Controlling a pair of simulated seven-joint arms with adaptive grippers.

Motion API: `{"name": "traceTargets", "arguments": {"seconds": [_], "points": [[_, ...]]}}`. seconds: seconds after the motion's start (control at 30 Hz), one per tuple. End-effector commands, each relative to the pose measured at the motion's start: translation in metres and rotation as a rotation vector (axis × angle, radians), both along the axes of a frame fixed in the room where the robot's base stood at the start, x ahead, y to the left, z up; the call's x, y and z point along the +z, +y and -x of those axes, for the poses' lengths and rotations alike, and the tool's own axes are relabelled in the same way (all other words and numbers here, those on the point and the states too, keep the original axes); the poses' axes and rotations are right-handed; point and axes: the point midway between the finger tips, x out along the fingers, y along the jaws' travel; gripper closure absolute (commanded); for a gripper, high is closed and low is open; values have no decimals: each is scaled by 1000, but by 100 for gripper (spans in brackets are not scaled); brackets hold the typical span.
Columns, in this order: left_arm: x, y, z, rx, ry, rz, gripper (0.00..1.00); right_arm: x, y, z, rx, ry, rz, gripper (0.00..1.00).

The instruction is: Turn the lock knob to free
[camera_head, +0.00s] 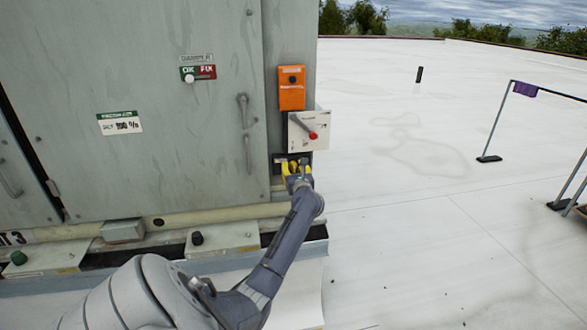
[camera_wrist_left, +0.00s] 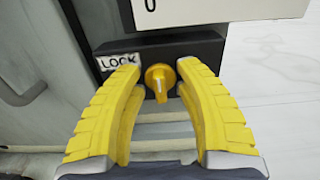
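The lock knob (camera_wrist_left: 160,78) is a small yellow-orange knob with a pale pointer mark, on a dark box (camera_wrist_left: 205,58) beside a white "LOCK" label (camera_wrist_left: 118,62). In the left wrist view the pointer stands close to vertical. My left gripper (camera_wrist_left: 160,82) has its two yellow fingers spread on either side of the knob, with gaps showing between fingers and knob. In the head view my left gripper (camera_head: 296,172) is at the dark box and mostly hides the knob. My right gripper is not in view.
Just above the dark box is a white panel (camera_head: 300,122) with a grey lever and a red knob (camera_head: 313,135). An orange box (camera_head: 291,88) is above that. The grey cabinet (camera_head: 170,110) stands to the left.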

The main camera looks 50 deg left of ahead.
Motion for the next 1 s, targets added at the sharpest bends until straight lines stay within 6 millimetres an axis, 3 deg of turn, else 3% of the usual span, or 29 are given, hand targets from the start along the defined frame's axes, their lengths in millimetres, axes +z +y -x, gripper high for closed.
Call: {"name": "traceTargets", "arguments": {"seconds": [0.27, 0.57, 1.0], "points": [[0, 0, 0, 0, 0, 0, 66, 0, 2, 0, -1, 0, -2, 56], [0, 0, 0, 0, 0, 0, 100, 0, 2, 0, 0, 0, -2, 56], [2, 1, 0, 0, 11, -9, 100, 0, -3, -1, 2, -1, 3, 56]]}}
